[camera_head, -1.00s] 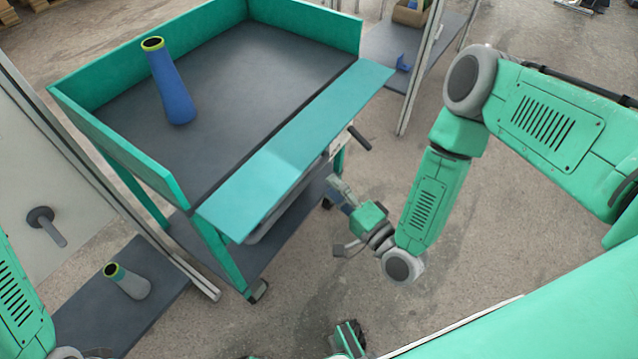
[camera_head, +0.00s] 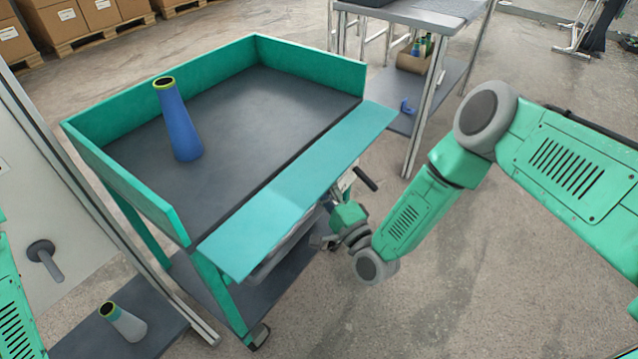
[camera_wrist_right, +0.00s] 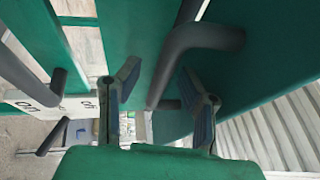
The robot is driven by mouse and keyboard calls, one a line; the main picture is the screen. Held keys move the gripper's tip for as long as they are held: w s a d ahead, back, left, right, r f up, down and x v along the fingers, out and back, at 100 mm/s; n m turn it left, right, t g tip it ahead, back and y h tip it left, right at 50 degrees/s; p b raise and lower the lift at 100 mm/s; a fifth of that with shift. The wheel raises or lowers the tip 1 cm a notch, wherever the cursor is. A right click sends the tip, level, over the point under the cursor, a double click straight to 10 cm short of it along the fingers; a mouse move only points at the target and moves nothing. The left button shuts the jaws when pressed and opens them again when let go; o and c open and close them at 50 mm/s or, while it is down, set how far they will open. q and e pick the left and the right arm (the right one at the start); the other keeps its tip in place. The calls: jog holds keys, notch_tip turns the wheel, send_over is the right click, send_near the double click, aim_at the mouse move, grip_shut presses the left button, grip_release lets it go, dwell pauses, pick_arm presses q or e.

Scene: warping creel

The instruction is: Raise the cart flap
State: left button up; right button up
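The cart (camera_head: 140,205) has green walls and a dark deck. Its cart flap (camera_head: 300,190), a long teal panel, hangs outward along the near right side, lower than the walls. My right gripper (camera_head: 338,192) is beside the flap's outer edge, near a black handle (camera_head: 365,179); its fingertips are partly hidden there. In the right wrist view, my right gripper (camera_wrist_right: 160,72) has its fingers apart, with a dark bent bar (camera_wrist_right: 178,58) behind the gap. I cannot tell whether they touch anything. My left gripper is out of view; only its arm shows at the left edge.
A blue cone (camera_head: 179,125) stands on the cart deck. A grey cone (camera_head: 122,322) stands on a dark shelf at lower left, beside a metal post. A table (camera_head: 430,20) stands behind the cart. Open floor lies at the lower right.

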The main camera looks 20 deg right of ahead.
jog(key=shift+w+d, duration=0.25)
jog(key=shift+w, duration=0.2)
jog(key=shift+a, duration=0.25)
jog(key=shift+c, duration=0.3)
jog(key=shift+a+r, duration=0.1)
jog(key=shift+a, duration=0.05)
grip_shut()
jog(key=shift+a, duration=0.1)
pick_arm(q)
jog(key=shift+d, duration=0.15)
pick_arm(e)
jog(key=shift+d, duration=0.25)
